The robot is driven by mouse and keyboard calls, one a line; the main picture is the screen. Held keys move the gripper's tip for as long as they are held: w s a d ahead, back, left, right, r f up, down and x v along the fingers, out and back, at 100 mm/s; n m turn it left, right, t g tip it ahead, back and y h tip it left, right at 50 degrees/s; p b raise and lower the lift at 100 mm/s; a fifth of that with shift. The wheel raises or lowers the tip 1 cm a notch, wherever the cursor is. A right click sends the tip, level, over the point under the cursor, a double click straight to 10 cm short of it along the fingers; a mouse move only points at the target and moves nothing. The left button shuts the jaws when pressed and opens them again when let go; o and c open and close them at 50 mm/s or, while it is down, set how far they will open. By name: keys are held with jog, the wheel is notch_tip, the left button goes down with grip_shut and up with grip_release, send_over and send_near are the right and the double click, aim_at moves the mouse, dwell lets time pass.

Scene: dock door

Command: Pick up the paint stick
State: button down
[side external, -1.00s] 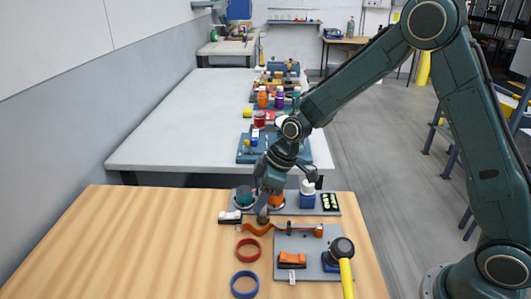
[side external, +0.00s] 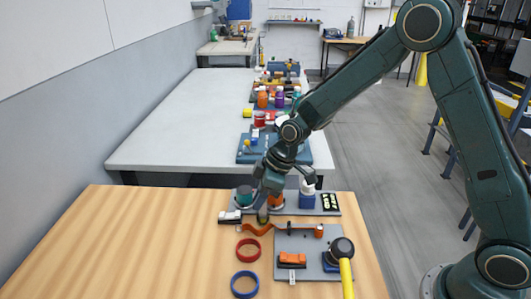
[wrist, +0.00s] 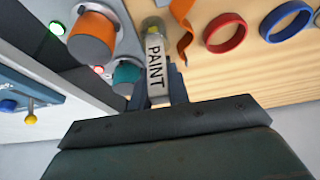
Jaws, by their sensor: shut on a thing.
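The paint stick (wrist: 156,62) is a pale tube marked PAINT with a greyish end, seen close up in the wrist view. My gripper (wrist: 165,88) is shut on it, with the dark fingers partly hidden behind and beside the tube. In the side view my gripper (side external: 263,205) is low over the near table, by the front edge of the grey panel. The stick is small there and mostly hidden by the fingers, so I cannot tell whether it still touches anything below.
The grey panel (side external: 240,208) carries a teal knob (side external: 244,196), an orange knob (side external: 276,200) and a blue-and-white piece (side external: 307,194). An orange wavy strip (side external: 256,230), red ring (side external: 248,249) and blue ring (side external: 245,284) lie nearby. A yellow-handled tool (side external: 346,275) is right. The table's left is clear.

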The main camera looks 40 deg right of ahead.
jog(key=shift+r, duration=0.15)
notch_tip(320, 180, up, 20)
dwell(0.8)
jog(key=shift+f, duration=0.25)
